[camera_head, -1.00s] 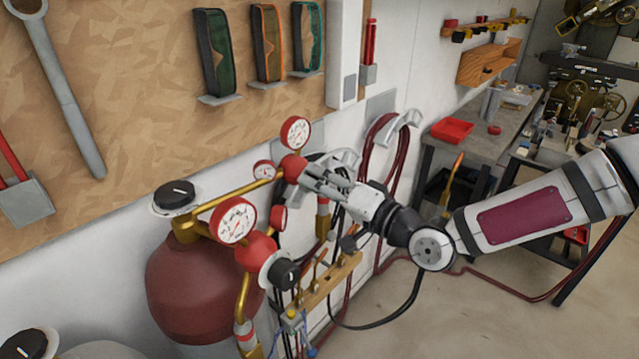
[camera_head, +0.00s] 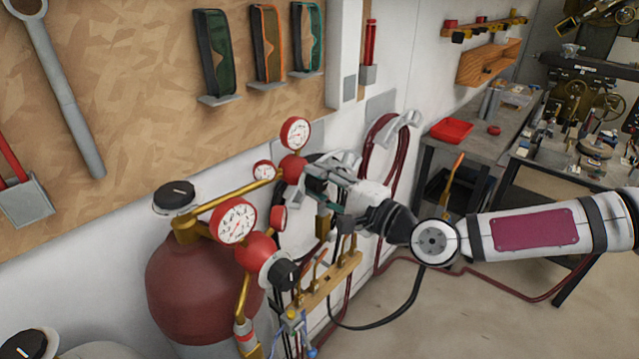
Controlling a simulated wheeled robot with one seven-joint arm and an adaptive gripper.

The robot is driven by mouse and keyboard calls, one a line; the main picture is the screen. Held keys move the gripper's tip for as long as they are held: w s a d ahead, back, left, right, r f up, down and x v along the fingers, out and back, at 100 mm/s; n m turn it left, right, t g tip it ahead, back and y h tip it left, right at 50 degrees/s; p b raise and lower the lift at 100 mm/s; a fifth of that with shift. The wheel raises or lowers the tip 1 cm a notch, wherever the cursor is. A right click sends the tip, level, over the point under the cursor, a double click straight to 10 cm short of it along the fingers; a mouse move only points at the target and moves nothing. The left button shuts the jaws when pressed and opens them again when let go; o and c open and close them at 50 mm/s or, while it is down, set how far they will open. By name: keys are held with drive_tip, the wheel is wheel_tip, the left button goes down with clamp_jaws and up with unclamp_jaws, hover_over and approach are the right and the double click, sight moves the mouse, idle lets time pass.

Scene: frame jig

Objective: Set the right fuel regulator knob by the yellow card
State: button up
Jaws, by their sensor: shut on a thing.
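The right regulator has a red body (camera_head: 292,168) with a large white-faced gauge (camera_head: 296,133) above it and a smaller gauge (camera_head: 263,171) at its left. My gripper (camera_head: 315,184) is at the right side of this body, shut on its knob. The fingers hide the knob, so I cannot read its setting. The left regulator (camera_head: 256,251) has its own black knob (camera_head: 283,274), which is free. I cannot make out a yellow card in this view.
A dark red tank (camera_head: 195,290) stands below the left regulator. A brass-coloured rack with torch handles (camera_head: 328,284) is just below my gripper. Coiled red hoses (camera_head: 382,150) hang on the wall behind. A workbench (camera_head: 480,143) stands back right.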

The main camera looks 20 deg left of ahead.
drive_tip(key=shift+w+m, duration=0.1)
drive_tip(key=shift+m, duration=0.2)
drive_tip(key=o, duration=1.2)
drive_tip(key=shift+d, duration=0.15)
drive_tip(key=v, duration=1.2)
